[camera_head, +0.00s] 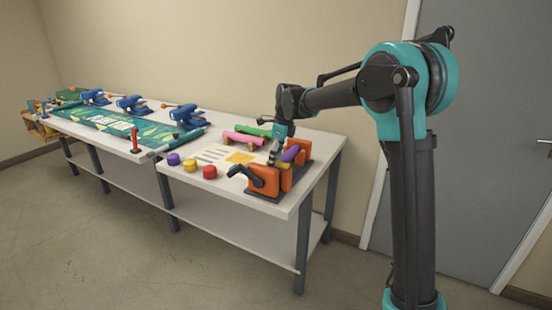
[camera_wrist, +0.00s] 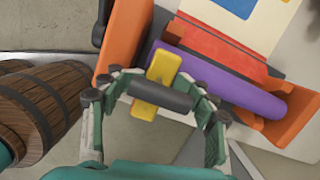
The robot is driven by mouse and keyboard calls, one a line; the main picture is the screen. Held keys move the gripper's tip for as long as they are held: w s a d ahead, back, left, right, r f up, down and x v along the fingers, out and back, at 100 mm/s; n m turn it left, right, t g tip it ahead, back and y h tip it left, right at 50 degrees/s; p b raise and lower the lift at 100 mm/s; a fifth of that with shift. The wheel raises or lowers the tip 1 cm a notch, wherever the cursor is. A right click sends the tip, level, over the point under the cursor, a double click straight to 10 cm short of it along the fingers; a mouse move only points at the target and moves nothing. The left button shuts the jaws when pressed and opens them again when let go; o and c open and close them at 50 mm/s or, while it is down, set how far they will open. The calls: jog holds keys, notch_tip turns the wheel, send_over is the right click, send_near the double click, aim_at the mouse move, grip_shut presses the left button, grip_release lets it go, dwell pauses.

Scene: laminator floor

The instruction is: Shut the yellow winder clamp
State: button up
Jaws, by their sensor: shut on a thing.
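The yellow winder clamp (camera_wrist: 164,66) shows in the wrist view beside the orange winder (camera_wrist: 123,35), near the left end of the purple roll (camera_wrist: 220,85). A dark grey bar (camera_wrist: 160,96) lies across the clamp. My gripper (camera_wrist: 160,94) has its fingers at the two ends of this bar and is shut on it. In the head view my gripper (camera_head: 274,155) reaches down at the orange winder (camera_head: 265,181) on the near end of the table. There the clamp is mostly hidden, and how far it is closed cannot be told.
Pink (camera_head: 243,138) and green (camera_head: 252,130) rolls lie behind. Purple (camera_head: 173,159), red (camera_head: 210,172) and yellow (camera_head: 190,165) pieces stand left of the winder. A black crank (camera_head: 246,175) sticks out leftward. Wooden barrels (camera_wrist: 45,100) show in the wrist view. The floor in front is clear.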

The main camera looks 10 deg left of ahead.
aim_at(278, 162)
jog(key=shift+s+f, duration=0.1)
jog(key=shift+f, duration=0.05)
dwell(0.4)
jog(key=o, duration=1.8)
jog(key=shift+o, duration=0.2)
jog(key=shift+d+r, duration=0.2)
jog(key=shift+r, duration=1.15)
jog(key=shift+d+r, duration=0.2)
jog(key=shift+r, duration=1.1)
jog(key=shift+d+r, duration=0.2)
jog(key=shift+r, duration=1.15)
